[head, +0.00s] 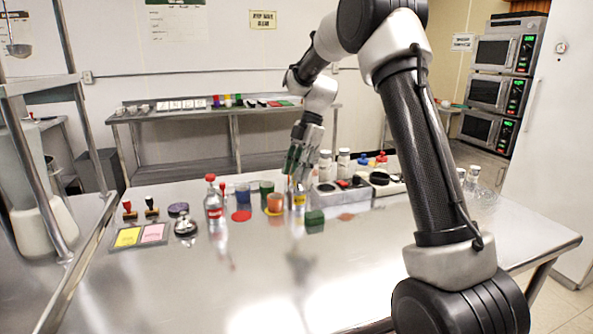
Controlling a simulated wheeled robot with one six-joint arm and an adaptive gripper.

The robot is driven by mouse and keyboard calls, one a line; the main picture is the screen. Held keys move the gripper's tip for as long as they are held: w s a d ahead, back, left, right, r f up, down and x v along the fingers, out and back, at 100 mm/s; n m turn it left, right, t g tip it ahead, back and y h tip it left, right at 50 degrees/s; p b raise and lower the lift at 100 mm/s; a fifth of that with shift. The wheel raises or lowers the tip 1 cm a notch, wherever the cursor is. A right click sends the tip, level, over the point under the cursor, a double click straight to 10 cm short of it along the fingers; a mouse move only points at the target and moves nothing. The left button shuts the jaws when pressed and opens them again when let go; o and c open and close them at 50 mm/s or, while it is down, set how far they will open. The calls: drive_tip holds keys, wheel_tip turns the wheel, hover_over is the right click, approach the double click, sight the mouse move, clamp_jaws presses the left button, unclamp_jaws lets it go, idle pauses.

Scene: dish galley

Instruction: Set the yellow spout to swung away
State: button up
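I cannot clearly make out a yellow spout in the head view. A small item with a yellow face (299,199) stands on the steel table just below my gripper; it is too small to tell whether it is the spout or which way it points. My gripper (298,172) points down over the middle of the table, close above or in front of that item. Its fingers are small and dark, blend with the things behind, and do not show whether they are open or shut.
Near the gripper stand an orange cup (275,203), a green block (315,219), a blue cup (243,193) and a red-capped bottle (213,206). Small appliances (343,190) and capped bottles (381,163) stand to the right. The front of the steel table (220,290) is clear.

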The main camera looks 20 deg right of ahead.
drive_tip(key=v, duration=1.2)
drive_tip(key=s+d+f+m+h, duration=0.1)
drive_tip(key=s+d+f+m, duration=0.3)
drive_tip(key=m, duration=0.8)
drive_tip(key=s+d+m+t+h, duration=0.1)
drive_tip(key=s+m+t, duration=0.2)
drive_tip(key=s, duration=1.3)
drive_tip(key=s+r+m+t+h, duration=0.1)
drive_tip(key=s+m, duration=0.6)
drive_tip(key=s, duration=0.9)
drive_tip(key=shift+s+d+t+h, duration=0.2)
drive_tip(key=shift+d+t+h, duration=0.3)
drive_tip(key=shift+t, duration=0.5)
